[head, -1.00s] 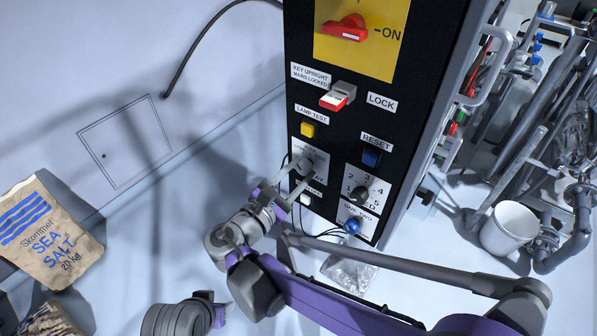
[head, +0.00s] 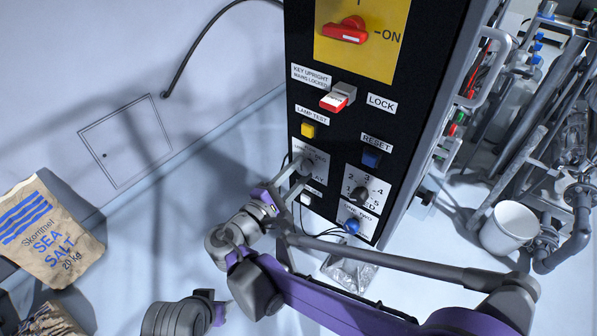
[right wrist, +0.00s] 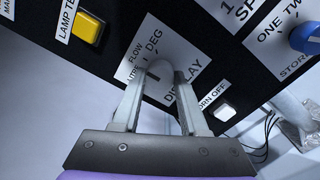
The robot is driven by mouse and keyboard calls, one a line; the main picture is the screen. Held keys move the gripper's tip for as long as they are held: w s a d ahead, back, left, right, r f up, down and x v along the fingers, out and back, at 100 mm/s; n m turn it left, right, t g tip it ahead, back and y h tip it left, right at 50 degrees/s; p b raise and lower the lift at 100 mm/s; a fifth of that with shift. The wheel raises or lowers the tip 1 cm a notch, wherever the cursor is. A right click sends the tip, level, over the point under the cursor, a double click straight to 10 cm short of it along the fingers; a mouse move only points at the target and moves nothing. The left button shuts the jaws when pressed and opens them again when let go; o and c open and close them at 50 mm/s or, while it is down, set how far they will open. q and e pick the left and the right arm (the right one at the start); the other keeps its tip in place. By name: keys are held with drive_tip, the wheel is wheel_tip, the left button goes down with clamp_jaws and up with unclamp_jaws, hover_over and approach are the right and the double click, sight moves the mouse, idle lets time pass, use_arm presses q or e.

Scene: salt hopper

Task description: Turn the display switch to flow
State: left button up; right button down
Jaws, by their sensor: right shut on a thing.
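The display switch is a small pale knob (right wrist: 160,70) on a white label plate (right wrist: 185,52) on the black control panel. The plate reads FLOW, DEG and DISPLAY, with another word partly covered by a finger. My right gripper (right wrist: 158,82) is shut on the knob, one finger on each side. In the head view, the right gripper (head: 297,177) reaches the label plate (head: 313,155) from the lower left and hides most of the knob. I cannot tell which word the knob points to. My left gripper's fingers do not show.
Close around the switch are a yellow lamp test button (head: 308,130), a blue reset button (head: 371,157), a black speed knob (head: 360,194), a blue knob (head: 352,226) and a white button (head: 305,199). A salt sack (head: 50,232) lies left; a white bucket (head: 509,228) stands right.

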idle(0.5)
drive_tip(key=shift+c, duration=2.2)
unclamp_jaws()
